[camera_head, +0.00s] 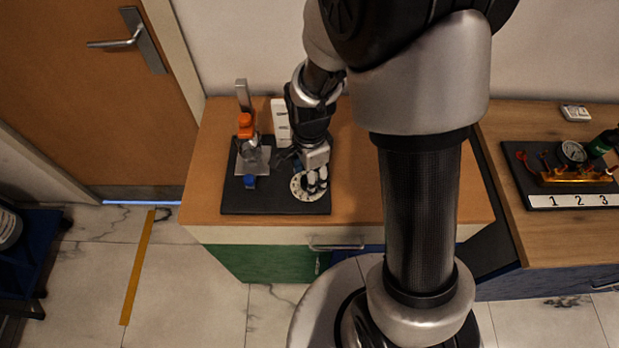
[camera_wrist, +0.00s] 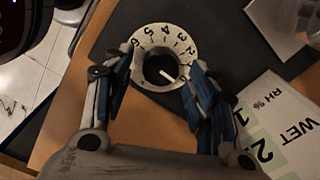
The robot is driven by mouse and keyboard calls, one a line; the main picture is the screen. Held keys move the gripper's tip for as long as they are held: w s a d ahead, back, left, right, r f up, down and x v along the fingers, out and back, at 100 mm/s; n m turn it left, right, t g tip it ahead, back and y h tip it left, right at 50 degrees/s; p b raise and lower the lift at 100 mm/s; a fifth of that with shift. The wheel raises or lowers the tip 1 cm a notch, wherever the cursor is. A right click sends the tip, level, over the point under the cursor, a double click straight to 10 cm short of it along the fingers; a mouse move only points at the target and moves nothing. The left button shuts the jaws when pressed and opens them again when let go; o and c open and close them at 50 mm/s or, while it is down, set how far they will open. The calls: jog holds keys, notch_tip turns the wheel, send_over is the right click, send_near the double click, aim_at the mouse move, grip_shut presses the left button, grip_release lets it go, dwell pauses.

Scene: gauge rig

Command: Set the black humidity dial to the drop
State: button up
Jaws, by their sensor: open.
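The black humidity dial (camera_wrist: 156,66) is a dark round knob with a white pointer, set inside a white ring (camera_wrist: 158,32) with printed numbers and tick marks. The pointer slants toward the lower right in the wrist view. No drop mark can be made out; the fingers hide part of the ring. My gripper (camera_wrist: 159,63) is open, with one finger on each side of the knob; I cannot tell whether they touch it. In the head view my gripper (camera_head: 316,181) is over the white ring (camera_head: 299,190) at the right front of a black board (camera_head: 270,207).
A white card (camera_wrist: 282,128) reading "RH %" and "WET" stands near the dial; it also shows in the head view (camera_head: 281,122). An orange-topped fixture (camera_head: 245,125) and a blue knob (camera_head: 249,182) are on the board's left. A second board with a gauge (camera_head: 572,152) is far right.

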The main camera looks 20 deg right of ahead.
jog(key=shift+f, duration=0.45)
jog(key=c, duration=1)
jog(key=shift+c, duration=0.2)
